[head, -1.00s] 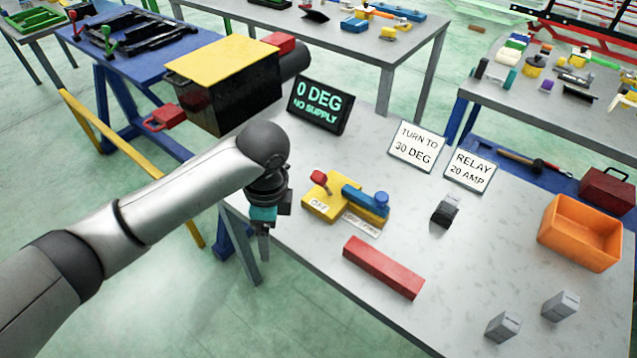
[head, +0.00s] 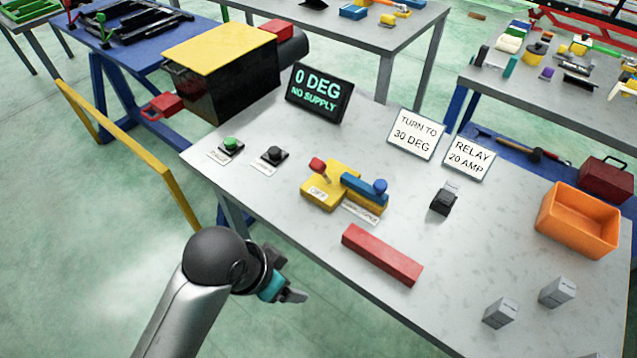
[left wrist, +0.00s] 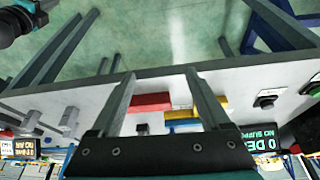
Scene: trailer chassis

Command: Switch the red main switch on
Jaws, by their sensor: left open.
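The main switch is a short red lever (head: 317,164) on a yellow block (head: 322,198) on the grey table. The lever leans to the left, and an "OFF" label (head: 318,193) lies in front of it. A blue handle (head: 362,186) with a round knob sits beside it. My left gripper (head: 293,294) is off the table's near edge, in front of the switch, touching nothing. Its fingers are apart and empty in the left wrist view (left wrist: 160,76). A dark and teal part at that view's top left looks like my right wrist; its fingers are unclear.
A red bar (head: 382,255) lies right of the switch. A green button (head: 231,146) and a black button (head: 273,156) stand left. The display (head: 320,93) reads "0 DEG NO SUPPLY". A black rocker-like part (head: 443,201), signs and an orange bin (head: 578,222) stand further right.

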